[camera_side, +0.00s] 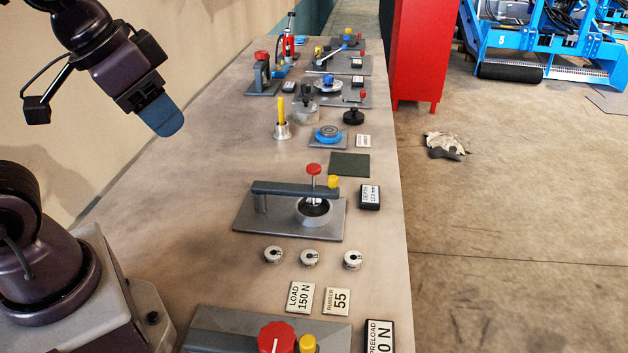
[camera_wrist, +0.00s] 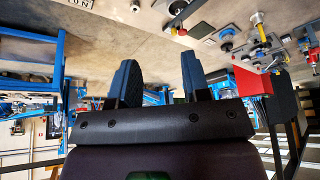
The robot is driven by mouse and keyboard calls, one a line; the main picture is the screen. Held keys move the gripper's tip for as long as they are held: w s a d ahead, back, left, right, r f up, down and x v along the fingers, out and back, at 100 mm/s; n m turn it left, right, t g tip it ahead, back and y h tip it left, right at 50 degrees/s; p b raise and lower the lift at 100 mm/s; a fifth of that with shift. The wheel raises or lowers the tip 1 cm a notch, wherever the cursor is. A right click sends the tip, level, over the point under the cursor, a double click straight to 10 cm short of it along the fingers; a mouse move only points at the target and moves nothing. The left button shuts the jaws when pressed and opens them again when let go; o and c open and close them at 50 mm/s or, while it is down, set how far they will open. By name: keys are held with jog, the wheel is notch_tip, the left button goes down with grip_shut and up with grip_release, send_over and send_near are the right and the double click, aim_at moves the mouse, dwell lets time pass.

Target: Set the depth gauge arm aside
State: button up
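The depth gauge arm (camera_side: 285,189) is a dark grey bar on a post. It stands on a grey plate (camera_side: 255,222) in the middle of the bench, beside a box labelled DEPTH (camera_side: 370,197). A red-knobbed plunger (camera_side: 314,170) passes through the bar above a round cup (camera_side: 314,210). A yellow knob (camera_side: 333,182) sits at the bar's right end. My gripper (camera_side: 167,118) is raised at the upper left, well apart from the arm. In the wrist view its blue fingers (camera_wrist: 160,82) stand apart with nothing between them.
Three small metal discs (camera_side: 310,257) and label plates (camera_side: 300,297) lie in front of the plate. A fixture with a red dial (camera_side: 277,338) is at the near edge. A dark green mat (camera_side: 350,164) lies behind, with several more fixtures beyond. The bench's left side is clear.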

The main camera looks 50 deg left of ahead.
jog(key=w+a+f+m+g, duration=0.1)
jog(key=w+f+g, duration=0.15)
jog(key=w, duration=0.55)
jog(key=w+f+g, duration=0.2)
jog(key=w+f, duration=0.1)
jog(key=w, duration=0.4)
jog(key=m, duration=0.5)
send_near(333, 177)
jog(key=shift+g, duration=0.25)
jog(key=f, duration=0.9)
jog(key=shift+w+f, duration=0.2)
jog(key=shift+f, duration=0.1)
grip_shut()
